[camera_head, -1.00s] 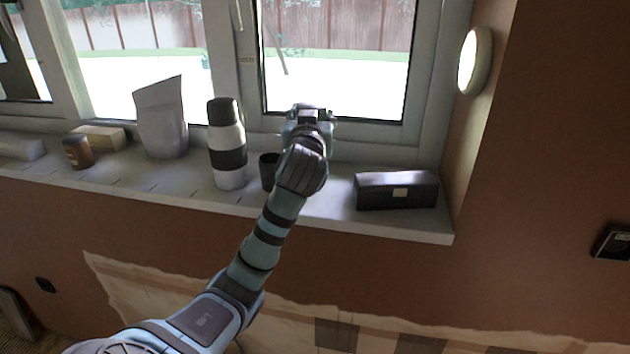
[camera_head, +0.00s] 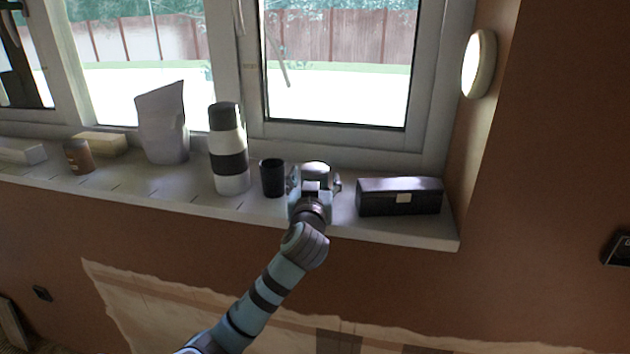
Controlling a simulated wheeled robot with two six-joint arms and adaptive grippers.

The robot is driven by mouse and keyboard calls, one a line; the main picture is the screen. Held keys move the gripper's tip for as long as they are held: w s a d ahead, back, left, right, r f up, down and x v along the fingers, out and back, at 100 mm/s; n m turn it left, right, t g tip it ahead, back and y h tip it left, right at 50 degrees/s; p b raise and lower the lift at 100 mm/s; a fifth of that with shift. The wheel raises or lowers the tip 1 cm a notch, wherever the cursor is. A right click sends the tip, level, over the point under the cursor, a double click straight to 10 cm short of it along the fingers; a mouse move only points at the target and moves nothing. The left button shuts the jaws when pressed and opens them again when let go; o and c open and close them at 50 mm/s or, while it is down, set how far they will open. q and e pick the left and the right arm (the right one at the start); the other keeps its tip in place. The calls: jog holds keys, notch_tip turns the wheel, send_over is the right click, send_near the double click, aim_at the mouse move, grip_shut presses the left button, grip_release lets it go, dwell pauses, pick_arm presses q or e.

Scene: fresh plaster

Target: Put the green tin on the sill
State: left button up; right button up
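My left gripper (camera_head: 315,182) is low over the sill (camera_head: 200,199), between a dark cup (camera_head: 272,178) and a dark case (camera_head: 400,197). Its two fingers show at either side of a pale rounded shape. I cannot tell if that shape is the green tin or part of the gripper, nor whether the fingers are shut on it. No clearly green tin shows elsewhere; the wrist hides what is below the gripper. My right gripper is not in view.
A white and black flask (camera_head: 229,165), a grey pouch (camera_head: 162,125), a brown jar (camera_head: 78,157) and a pale block (camera_head: 101,144) stand along the sill to the left. The window (camera_head: 335,75) is behind. A round lamp (camera_head: 479,64) is on the right wall.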

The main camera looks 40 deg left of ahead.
pick_arm(q)
jog(key=v, duration=1.2)
